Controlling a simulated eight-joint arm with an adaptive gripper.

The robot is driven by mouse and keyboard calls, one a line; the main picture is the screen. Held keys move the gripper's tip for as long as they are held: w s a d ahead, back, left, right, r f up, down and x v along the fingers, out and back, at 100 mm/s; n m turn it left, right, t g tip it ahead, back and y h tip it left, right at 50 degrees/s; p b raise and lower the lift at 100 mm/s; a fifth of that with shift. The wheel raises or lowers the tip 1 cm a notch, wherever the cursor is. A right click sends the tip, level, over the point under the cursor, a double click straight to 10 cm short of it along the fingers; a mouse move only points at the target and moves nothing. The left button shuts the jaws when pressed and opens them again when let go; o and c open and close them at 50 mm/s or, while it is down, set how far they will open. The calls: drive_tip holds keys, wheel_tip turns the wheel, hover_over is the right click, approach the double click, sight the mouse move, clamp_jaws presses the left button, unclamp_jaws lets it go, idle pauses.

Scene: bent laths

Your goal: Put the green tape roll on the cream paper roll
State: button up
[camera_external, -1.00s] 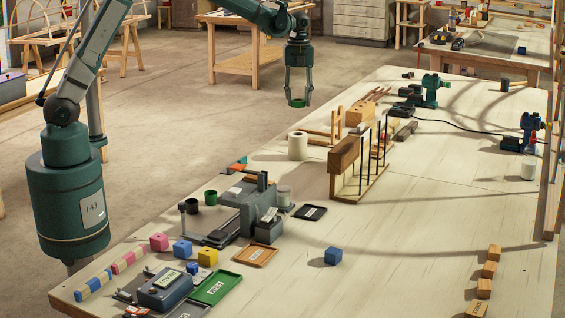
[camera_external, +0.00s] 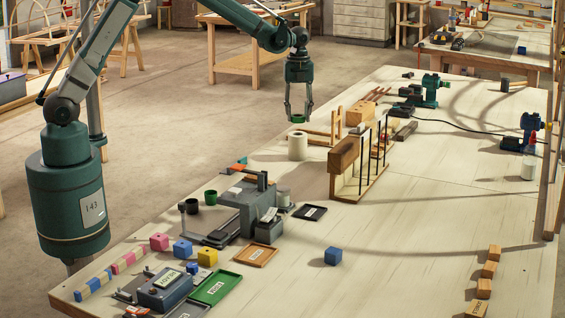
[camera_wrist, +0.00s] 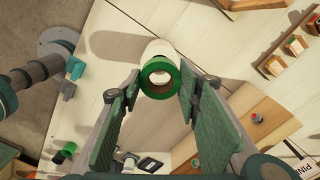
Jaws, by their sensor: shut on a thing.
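The green tape roll (camera_external: 298,119) is held between the fingertips of my gripper (camera_external: 298,112), which is shut on it. The cream paper roll (camera_external: 298,147) stands upright on the bench just below, with a small gap apparent between the two. In the wrist view, the green tape roll (camera_wrist: 160,78) sits between the finger pads of my gripper (camera_wrist: 158,90). The cream paper roll (camera_wrist: 158,48) shows behind it, its side and part of its top seen past and through the ring. The ring hides part of the paper roll's top.
A wooden frame (camera_external: 335,125) stands right of the paper roll. A wooden rack with black rods (camera_external: 362,165) stands nearer. The bench's right middle is clear.

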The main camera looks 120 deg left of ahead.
sight(298, 134)
drive_tip(key=shift+f, duration=0.55)
drive_tip(key=shift+f, duration=1.9)
drive_tip(key=shift+f, duration=0.1)
drive_tip(key=o, duration=0.8)
drive_tip(key=shift+o, duration=0.4)
wheel_tip(298, 134, up, 12)
drive_tip(key=shift+r, duration=0.15)
